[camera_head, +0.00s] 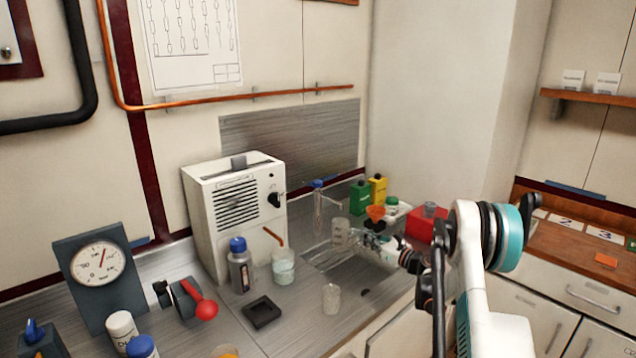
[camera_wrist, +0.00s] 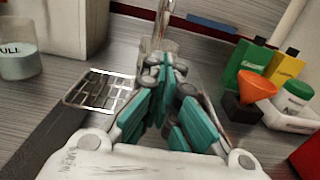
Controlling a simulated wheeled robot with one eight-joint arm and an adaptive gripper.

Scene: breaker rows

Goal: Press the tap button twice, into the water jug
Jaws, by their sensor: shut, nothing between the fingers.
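The tap (camera_head: 318,208) is a thin metal post with a blue button (camera_head: 317,184) on top, behind the sink. A clear container (camera_head: 340,231), which looks like the water jug, stands upright near the tap's foot; it also shows in the wrist view (camera_wrist: 150,44), partly hidden by my fingers. I cannot tell whether it is directly under the spout or holds water. My gripper (camera_head: 368,240) is shut and empty, just right of the clear container and lower than the button. Its teal fingers (camera_wrist: 165,78) meet in front of the container in the wrist view. The button is out of the wrist view.
A beaker marked FULL (camera_wrist: 17,50) with pale liquid stands left of the sink (camera_head: 358,266). Another clear cup (camera_head: 331,298) is at the front. Green (camera_head: 360,197) and yellow (camera_head: 378,188) bottles, an orange funnel (camera_head: 375,213) and a red box (camera_head: 426,224) crowd the right.

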